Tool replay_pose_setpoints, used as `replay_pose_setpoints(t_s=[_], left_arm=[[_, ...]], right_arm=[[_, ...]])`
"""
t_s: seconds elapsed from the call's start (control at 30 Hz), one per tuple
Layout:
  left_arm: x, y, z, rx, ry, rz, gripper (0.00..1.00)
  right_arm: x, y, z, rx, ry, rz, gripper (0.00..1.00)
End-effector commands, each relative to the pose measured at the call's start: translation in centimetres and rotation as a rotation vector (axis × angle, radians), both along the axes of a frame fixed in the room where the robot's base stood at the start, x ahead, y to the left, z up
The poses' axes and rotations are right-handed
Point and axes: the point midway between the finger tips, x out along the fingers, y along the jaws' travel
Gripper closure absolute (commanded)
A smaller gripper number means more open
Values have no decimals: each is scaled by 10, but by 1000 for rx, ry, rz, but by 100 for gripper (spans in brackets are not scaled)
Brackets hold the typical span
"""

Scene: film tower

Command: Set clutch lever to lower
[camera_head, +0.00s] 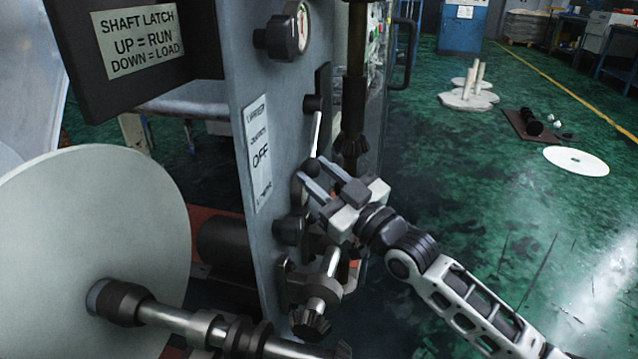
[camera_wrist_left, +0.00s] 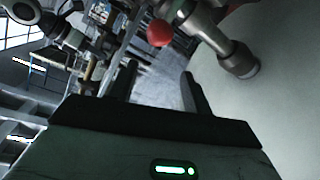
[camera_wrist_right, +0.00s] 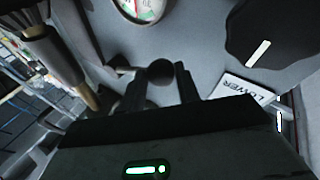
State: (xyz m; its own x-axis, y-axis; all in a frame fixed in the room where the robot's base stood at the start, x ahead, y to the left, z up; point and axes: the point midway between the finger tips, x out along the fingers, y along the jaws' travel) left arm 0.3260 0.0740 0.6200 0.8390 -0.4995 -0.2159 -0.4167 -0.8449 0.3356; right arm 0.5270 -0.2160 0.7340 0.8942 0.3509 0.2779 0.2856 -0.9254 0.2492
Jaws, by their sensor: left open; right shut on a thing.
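The clutch lever (camera_head: 318,132) is a thin bright rod with a dark ball knob at its lower end, on the side of the grey panel. Its rod runs from a dark mount down to the knob (camera_head: 312,167). My right gripper (camera_head: 304,173) has its fingers at the knob and is shut on it. In the right wrist view the knob (camera_wrist_right: 160,72) shows between the fingertips. A label plate (camera_head: 258,152) beside the lever reads OFF in its middle. My left gripper (camera_wrist_left: 160,82) is open and empty in the left wrist view, and out of the head view.
A sign about the shaft latch (camera_head: 138,40) hangs at upper left. A large pale disc (camera_head: 95,240) and a metal shaft (camera_head: 175,318) fill the lower left. A gauge (camera_head: 302,27) and vertical shaft (camera_head: 357,80) are near the lever. Green floor (camera_head: 500,220) lies open on the right.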

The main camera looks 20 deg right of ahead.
Motion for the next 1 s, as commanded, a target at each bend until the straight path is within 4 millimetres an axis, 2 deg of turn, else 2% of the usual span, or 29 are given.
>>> replay_pose_setpoints(t_s=[0.37,0.4,0.43,0.47,0.77,0.87,1.0], left_arm=[[0,0,1,-6,-3,0,51],[0,0,1,-6,-3,0,51],[0,0,1,-6,-3,0,51],[0,0,1,-6,-3,0,51],[0,0,2,-5,-3,0,51],[0,0,3,-1,-4,0,51],[1,1,5,16,-6,3,51]], right_arm=[[1,-1,-1,-8,-3,-3,100],[1,-1,-1,-9,-4,-4,57],[1,-1,-1,-8,-3,-3,48],[1,-1,-1,-8,-3,-3,47],[-1,-1,-2,-6,-1,-2,47],[-7,-4,-4,-7,0,-3,47],[-27,-11,-10,-10,2,-1,47]])
